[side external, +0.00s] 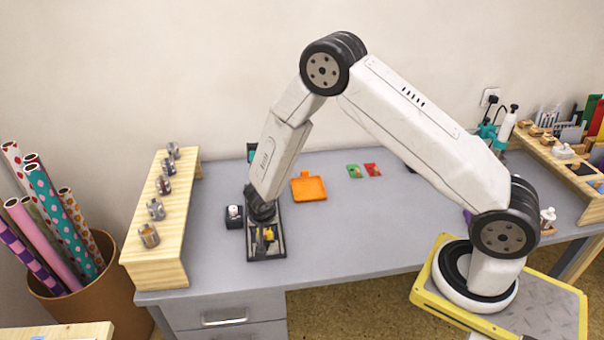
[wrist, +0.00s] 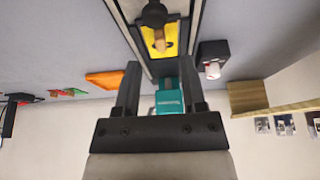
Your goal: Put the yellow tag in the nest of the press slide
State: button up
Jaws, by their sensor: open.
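The yellow tag (wrist: 171,31) lies flat between the dark rails of the press slide (wrist: 192,42) in the wrist view. A tan knob and a dark round part stand over its middle. In the side view a patch of yellow (side external: 269,234) shows in the black slide frame (side external: 266,255) at the front of the desk. My gripper (wrist: 160,70) is open, its two fingers apart with nothing clasped between them. It points down at the slide, close to the tag. Whether the tag sits fully in the nest I cannot tell.
A teal block (wrist: 170,100) shows beyond my fingers. A small black box with a white top (side external: 234,216) stands left of the slide. An orange tray (side external: 309,188) and green (side external: 353,171) and red (side external: 373,170) tags lie to the right. A wooden rack (side external: 160,215) stands left.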

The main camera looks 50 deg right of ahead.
jog(key=v, duration=0.7)
dwell(0.3)
dwell(0.4)
jog(key=s+r+n+y, duration=0.1)
jog(key=s+r+n, duration=0.3)
jog(key=s+r, duration=0.2)
jog(key=s+d+r+n+y, duration=0.1)
jog(key=s+r+n, duration=0.4)
jog(key=s, duration=0.6)
jog(key=shift+s+d+r+g+y, duration=0.25)
jog(key=shift+r+g+y, duration=0.1)
jog(key=shift+y, duration=0.25)
